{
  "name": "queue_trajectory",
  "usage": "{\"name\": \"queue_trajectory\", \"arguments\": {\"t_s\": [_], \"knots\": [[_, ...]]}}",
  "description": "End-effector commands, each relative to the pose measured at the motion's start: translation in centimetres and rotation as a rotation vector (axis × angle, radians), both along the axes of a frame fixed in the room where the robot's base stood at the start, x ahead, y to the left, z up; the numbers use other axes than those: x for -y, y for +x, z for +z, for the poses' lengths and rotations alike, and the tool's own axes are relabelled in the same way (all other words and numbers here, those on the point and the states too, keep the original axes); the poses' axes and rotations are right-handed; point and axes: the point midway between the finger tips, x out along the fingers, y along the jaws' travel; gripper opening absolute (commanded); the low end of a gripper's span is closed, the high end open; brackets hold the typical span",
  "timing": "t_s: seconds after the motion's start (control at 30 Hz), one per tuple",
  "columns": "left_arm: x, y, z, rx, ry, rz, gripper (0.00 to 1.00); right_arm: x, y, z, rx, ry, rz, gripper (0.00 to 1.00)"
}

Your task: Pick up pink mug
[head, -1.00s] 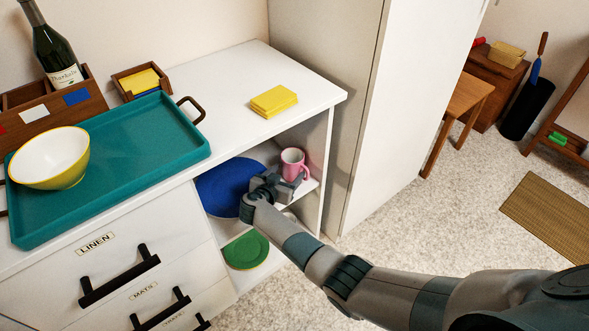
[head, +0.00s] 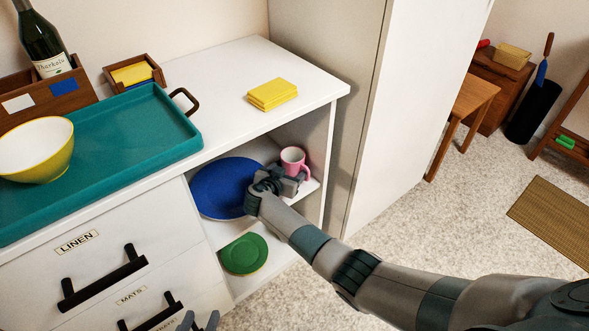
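The pink mug (head: 293,159) stands upright on the upper shelf of the open compartment at the right end of the white cabinet, its handle to the right. My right gripper (head: 289,183) is at the shelf, just in front of and below the mug in the picture. It overlaps the mug's lower part. Its fingers are small and partly hidden, so I cannot tell their opening or whether they touch the mug. My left gripper (head: 199,322) shows only its two fingertips at the bottom edge, spread apart with nothing seen between them.
A blue plate (head: 222,187) lies left of the mug, and a green plate (head: 243,254) is on the shelf below. Above are the white countertop (head: 225,75), yellow napkins (head: 272,94) and a teal tray (head: 125,130) with a bowl (head: 38,150). A tall cabinet (head: 405,130) stands right.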

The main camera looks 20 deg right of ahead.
Motion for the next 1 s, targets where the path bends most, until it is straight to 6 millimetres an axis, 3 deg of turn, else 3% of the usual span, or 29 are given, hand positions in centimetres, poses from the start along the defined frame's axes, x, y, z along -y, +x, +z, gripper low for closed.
{"name": "queue_trajectory", "arguments": {"t_s": [0.47, 0.6, 0.63, 1.0], "knots": [[0.00, 0.02, 0.07, 0.002, 0.000, 0.000, 0.36, 0.03, -0.01, 0.01, 0.000, 0.000, 0.000, 0.63], [-0.02, 0.05, 0.08, 0.002, 0.000, 0.000, 0.36, 0.03, -0.01, 0.00, 0.000, 0.000, -0.001, 0.29], [-0.03, 0.05, 0.08, 0.003, 0.001, -0.001, 0.36, 0.03, -0.01, 0.00, 0.000, 0.000, -0.001, 0.27], [-0.04, -0.12, -0.14, -0.012, 0.003, 0.000, 0.36, 0.01, 0.01, 0.18, 0.001, 0.000, 0.000, 0.27]]}}
